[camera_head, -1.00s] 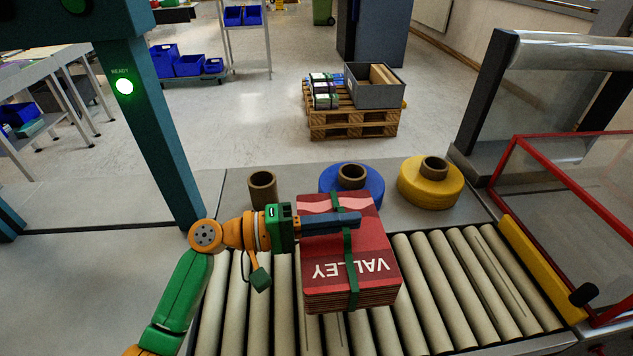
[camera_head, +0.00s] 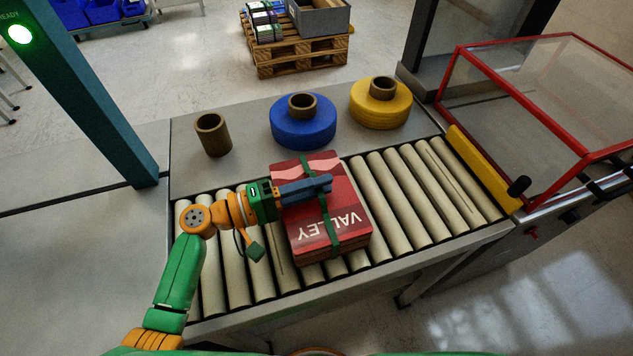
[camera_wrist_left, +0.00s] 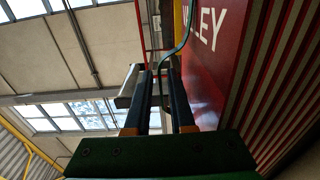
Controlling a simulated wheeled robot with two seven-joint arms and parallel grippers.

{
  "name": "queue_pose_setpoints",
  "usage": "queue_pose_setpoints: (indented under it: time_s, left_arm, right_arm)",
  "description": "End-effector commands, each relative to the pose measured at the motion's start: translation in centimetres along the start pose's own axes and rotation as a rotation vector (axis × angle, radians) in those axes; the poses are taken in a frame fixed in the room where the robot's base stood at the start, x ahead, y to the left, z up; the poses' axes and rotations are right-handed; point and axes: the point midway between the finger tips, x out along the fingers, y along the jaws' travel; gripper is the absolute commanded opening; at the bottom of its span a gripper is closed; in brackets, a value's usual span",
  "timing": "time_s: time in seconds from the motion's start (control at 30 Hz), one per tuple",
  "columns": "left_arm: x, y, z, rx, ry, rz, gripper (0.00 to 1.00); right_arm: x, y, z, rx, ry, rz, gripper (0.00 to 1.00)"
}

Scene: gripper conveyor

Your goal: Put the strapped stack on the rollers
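The strapped stack (camera_head: 340,190) is a red block of flat layers with white VALLEY lettering and a green strap (camera_head: 333,228) around it. It is over the roller conveyor (camera_head: 415,205) and appears to rest on the rollers. My left gripper (camera_head: 305,188) comes in from the left across its top. In the left wrist view the strap bows off the red face and passes between my left fingers (camera_wrist_left: 160,85). My right gripper is not in view.
Behind the rollers stand a brown tube (camera_head: 212,135), a blue roll (camera_head: 300,128) and a yellow roll (camera_head: 381,108). A yellow bar (camera_head: 482,168) and a red-framed guard (camera_head: 450,75) bound the right end. Rollers right of the stack are clear.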

Motion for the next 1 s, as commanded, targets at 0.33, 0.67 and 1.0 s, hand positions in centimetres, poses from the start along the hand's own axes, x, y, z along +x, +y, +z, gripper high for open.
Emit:
queue_pose_setpoints:
  time_s: [0.33,0.67,1.0]
  left_arm:
    - [0.0,0.3,0.0,0.0,0.0,0.0,0.34]
    - [-6.5,-0.3,0.0,0.002,0.001,-0.005,0.34]
    - [-11.8,0.0,-0.1,0.001,0.001,-0.001,0.34]
  right_arm:
    - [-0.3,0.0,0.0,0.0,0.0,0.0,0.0]
    - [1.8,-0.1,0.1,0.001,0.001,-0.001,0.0]
    - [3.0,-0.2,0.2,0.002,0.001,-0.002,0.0]
